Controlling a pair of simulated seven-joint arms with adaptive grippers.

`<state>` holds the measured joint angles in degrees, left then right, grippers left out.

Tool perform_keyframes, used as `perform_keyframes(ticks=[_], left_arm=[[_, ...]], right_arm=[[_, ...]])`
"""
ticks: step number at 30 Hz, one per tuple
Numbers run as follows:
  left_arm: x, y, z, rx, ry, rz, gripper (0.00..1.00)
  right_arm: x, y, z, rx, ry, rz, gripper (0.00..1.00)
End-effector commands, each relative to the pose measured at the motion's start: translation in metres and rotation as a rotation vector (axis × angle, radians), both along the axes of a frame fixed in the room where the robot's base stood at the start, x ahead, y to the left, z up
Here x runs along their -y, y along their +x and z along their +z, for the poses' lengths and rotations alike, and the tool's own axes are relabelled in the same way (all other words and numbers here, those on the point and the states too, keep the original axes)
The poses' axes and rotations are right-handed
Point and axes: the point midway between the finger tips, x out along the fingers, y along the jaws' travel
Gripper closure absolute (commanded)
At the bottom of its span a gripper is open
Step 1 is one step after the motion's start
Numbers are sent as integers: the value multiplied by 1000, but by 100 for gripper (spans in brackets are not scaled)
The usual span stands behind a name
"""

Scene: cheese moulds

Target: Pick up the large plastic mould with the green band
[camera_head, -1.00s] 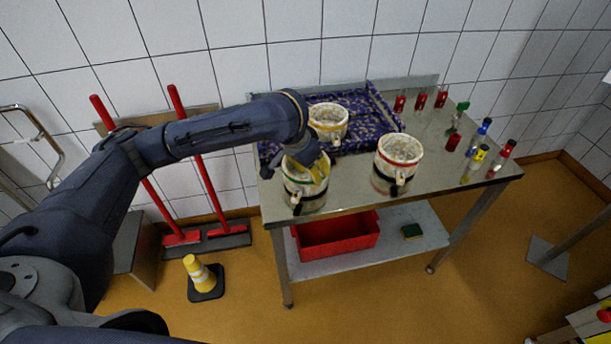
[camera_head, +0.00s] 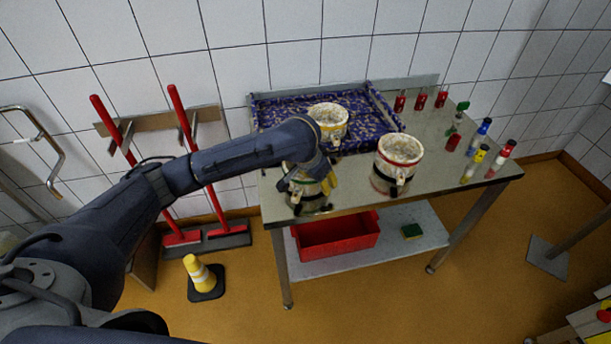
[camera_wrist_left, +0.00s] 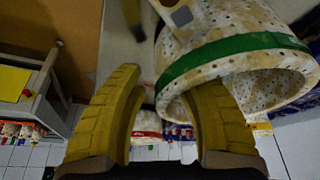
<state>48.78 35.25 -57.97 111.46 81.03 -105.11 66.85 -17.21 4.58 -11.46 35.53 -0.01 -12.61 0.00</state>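The large plastic mould with the green band (camera_head: 309,195) stands at the front left of the steel table, partly hidden by my left wrist. In the left wrist view the mould (camera_wrist_left: 200,78) is at upper right, whitish and perforated, its green band near the open rim. My left gripper (camera_head: 318,178) is at the mould's top. In the left wrist view its yellow fingers (camera_wrist_left: 160,110) are spread apart. The right finger overlaps the mould's mouth, and the near rim edge shows between the fingers. I cannot tell whether either finger touches it. My right gripper is not in view.
Several bottles stand at the table's right. A red bin (camera_head: 335,240) is on the lower shelf.

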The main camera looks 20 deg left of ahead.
Motion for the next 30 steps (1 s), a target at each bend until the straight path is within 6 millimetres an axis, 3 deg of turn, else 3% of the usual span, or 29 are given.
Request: perform_keyframes(ticks=[8, 18, 30], left_arm=[[0, 0, -1, 0, 0, 0, 63], [0, 0, -1, -1, 0, 0, 100], [0, 0, -1, 0, 1, 0, 100]], right_arm=[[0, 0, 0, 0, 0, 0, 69], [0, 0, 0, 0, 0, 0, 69], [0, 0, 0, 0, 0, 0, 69]])
